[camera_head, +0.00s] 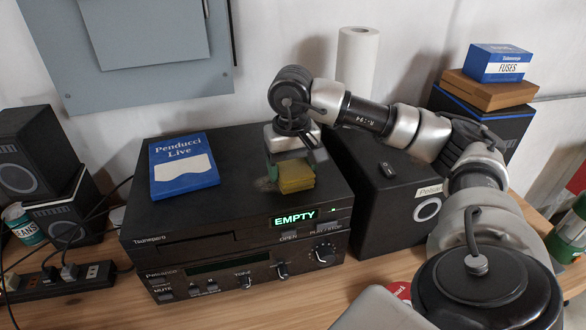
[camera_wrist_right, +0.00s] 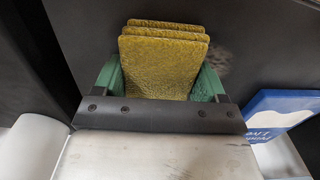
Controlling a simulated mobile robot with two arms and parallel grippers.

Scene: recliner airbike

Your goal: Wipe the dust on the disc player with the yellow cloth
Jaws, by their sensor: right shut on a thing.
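The black disc player (camera_head: 235,215) stands on top of another black unit, and its display reads EMPTY. My right gripper (camera_head: 292,168) is shut on the folded yellow cloth (camera_head: 296,177) and holds it at the player's top, towards the right; I cannot tell whether the cloth touches the surface. A greyish dust patch (camera_head: 265,184) shows just left of the cloth. In the right wrist view the cloth (camera_wrist_right: 163,65) sits between the green fingers, and a faint smudge (camera_wrist_right: 221,55) shows beside it. My left gripper is not in view.
A blue "Penducci Live" case (camera_head: 183,165) lies on the player's top left. A black speaker (camera_head: 385,205) stands close on the right with a small dark object on it. A paper roll (camera_head: 356,62) stands behind. A power strip (camera_head: 60,280) and cables lie at left.

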